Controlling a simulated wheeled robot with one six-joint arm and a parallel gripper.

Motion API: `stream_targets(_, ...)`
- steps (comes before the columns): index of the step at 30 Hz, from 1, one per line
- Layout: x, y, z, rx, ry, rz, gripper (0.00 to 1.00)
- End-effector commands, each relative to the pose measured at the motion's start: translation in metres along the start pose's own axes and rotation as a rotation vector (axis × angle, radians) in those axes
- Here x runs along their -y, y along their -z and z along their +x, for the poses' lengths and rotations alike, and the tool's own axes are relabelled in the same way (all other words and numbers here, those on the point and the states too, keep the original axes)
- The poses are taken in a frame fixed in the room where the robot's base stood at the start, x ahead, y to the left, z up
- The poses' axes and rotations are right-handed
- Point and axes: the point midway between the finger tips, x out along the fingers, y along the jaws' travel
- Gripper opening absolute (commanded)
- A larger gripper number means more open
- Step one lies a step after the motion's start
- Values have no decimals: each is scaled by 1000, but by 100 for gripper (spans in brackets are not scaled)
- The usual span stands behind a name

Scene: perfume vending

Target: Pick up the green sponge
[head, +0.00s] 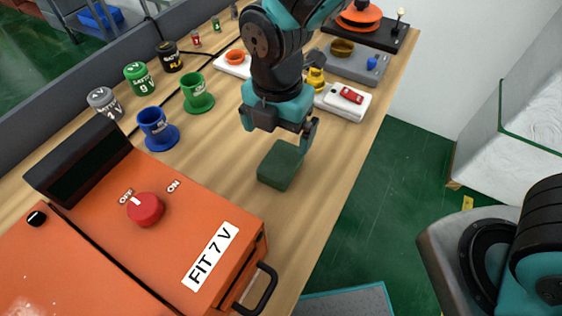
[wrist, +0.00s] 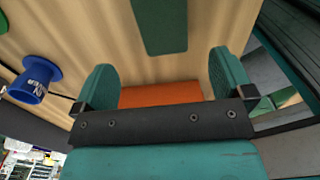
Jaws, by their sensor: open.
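The green sponge (head: 281,165) is a dark green block on the wooden table, right of the middle and near the table's right edge. In the wrist view the sponge (wrist: 162,24) shows at the top, cut off by the frame edge, beyond the fingertips. My gripper (head: 279,124) is above the sponge in the head view, pointing down, with its two fingers spread. In the wrist view my gripper (wrist: 168,75) is open with nothing between its fingers.
An orange box (head: 200,215) with a red knob stands in front. A blue holder (head: 157,130) and a green holder (head: 197,93) stand to the left. A white panel with a red switch (head: 351,95) lies behind. Bare wood surrounds the sponge.

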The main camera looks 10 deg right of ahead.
Motion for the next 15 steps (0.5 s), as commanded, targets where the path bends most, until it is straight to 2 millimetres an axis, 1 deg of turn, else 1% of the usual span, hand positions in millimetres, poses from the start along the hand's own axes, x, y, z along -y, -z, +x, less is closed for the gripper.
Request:
stream_targets(1,1,0,12,-1,6,1,99)
stream_targets(3,1,0,24,-1,4,1,99)
stream_targets(6,0,0,36,-1,3,1,99)
stream_targets(11,1,0,46,-1,2,2,99)
stream_targets(15,4,-1,64,-2,5,3,99)
